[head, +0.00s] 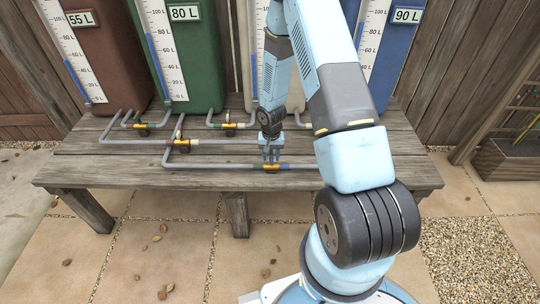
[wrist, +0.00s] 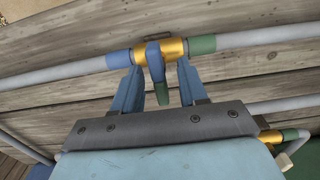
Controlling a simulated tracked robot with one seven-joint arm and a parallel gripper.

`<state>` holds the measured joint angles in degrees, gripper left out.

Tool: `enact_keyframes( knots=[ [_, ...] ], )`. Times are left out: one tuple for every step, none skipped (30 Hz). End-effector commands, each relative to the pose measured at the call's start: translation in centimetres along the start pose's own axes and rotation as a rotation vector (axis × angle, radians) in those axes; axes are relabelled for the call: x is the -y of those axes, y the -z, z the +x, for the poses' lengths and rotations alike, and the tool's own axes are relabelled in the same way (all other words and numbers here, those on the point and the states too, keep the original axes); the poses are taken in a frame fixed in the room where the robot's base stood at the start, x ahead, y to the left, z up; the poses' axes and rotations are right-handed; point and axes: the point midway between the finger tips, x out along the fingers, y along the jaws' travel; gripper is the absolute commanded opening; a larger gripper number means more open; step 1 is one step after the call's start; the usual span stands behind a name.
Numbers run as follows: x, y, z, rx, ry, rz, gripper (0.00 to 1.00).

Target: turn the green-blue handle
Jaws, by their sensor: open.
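The green-blue handle (wrist: 155,62) is a short lever, blue on its upper part and green at its tip. It sits on a brass valve body (wrist: 175,50) with a blue collar on one side and a green collar on the other. In the head view this valve (head: 271,167) is on the pipe nearest the table's front edge. My gripper (wrist: 159,78) is open, with one blue finger on each side of the handle. Clear gaps show between the fingers and the lever. In the head view my gripper (head: 270,154) points down at the valve, and the handle is mostly hidden.
Other brass valves (head: 183,142) (head: 229,126) lie on pipes behind. One with a cream handle (wrist: 296,144) shows at the wrist view's lower right. Brown (head: 112,60), green (head: 203,60) and blue (head: 393,50) tanks stand at the back of the wooden table (head: 110,174).

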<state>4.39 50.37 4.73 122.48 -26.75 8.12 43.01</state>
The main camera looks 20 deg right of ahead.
Motion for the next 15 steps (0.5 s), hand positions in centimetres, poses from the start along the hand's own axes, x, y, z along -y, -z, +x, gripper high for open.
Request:
enact_keyframes(
  knots=[
    [0.00,0.01,-0.01,0.000,0.000,0.000,0.42],
    [0.00,0.01,-0.01,0.000,0.000,0.000,0.42],
    [-0.01,0.01,-0.01,0.000,0.000,0.000,0.42],
    [-0.01,0.01,-0.02,0.000,0.000,0.000,0.42],
    [-0.01,0.01,-0.02,0.000,0.000,0.000,0.41],
    [-0.02,0.02,-0.02,0.000,0.000,0.000,0.37],
    [-0.02,0.01,-0.03,0.000,0.000,0.000,0.34],
    [-0.02,0.02,-0.03,0.000,0.000,0.001,0.31],
    [-0.02,0.01,-0.03,0.000,0.000,0.001,0.27],
    [-0.03,0.02,-0.03,0.000,0.000,0.001,0.24],
    [-0.03,0.02,-0.03,0.000,0.000,0.001,0.21],
    [-0.04,0.02,-0.04,0.000,0.000,0.001,0.18],
    [-0.04,0.02,-0.04,0.000,0.000,0.001,0.15],
    [-0.04,0.02,-0.04,0.000,0.000,0.001,0.12],
    [-0.03,0.02,-0.04,0.000,0.000,0.001,0.08]
  ],
)
